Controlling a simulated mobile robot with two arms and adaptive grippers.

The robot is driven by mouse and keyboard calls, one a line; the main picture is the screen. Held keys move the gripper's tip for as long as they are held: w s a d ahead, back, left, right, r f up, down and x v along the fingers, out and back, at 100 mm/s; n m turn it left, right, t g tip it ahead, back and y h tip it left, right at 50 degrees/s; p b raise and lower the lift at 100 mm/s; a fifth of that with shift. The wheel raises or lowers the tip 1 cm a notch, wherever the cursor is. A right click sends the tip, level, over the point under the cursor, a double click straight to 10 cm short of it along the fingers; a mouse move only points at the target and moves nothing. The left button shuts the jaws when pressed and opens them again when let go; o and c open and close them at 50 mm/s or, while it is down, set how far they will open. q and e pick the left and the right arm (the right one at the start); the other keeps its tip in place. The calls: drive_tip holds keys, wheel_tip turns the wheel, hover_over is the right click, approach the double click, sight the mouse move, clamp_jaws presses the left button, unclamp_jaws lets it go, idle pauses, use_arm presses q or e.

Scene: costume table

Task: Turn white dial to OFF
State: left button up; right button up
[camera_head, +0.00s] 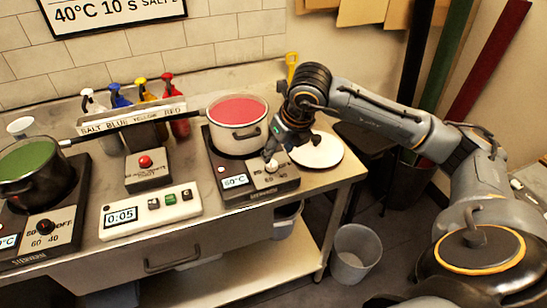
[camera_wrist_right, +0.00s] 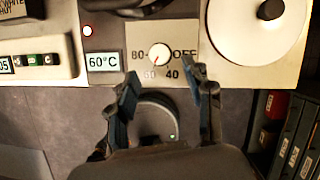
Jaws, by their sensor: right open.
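The white dial (camera_wrist_right: 159,54) sits on the hot plate's control panel, with 80, 60, 40 and OFF printed around it. Its faint reddish mark seems to point down-left, toward 60. The hot plate's display (camera_wrist_right: 103,62) reads 60°C. In the head view the dial (camera_head: 271,165) shows just below my right gripper (camera_head: 273,154). In the wrist view my right gripper (camera_wrist_right: 160,80) is open, its two fingers apart and empty, on the near side of the dial. Whether a finger touches the panel I cannot tell. My left gripper is not in view.
A white pot with red liquid (camera_head: 238,122) stands on the same hot plate. A white round lid (camera_head: 316,151) lies to its right. A timer box (camera_head: 151,212) and a red-button box (camera_head: 147,170) are to the left. A second hot plate carries a green-filled pot (camera_head: 30,165).

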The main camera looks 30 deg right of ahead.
sight(272, 163)
drive_tip(key=p+x, duration=0.1)
drive_tip(key=x, duration=0.5)
drive_tip(key=shift+a, duration=0.1)
clamp_jaws()
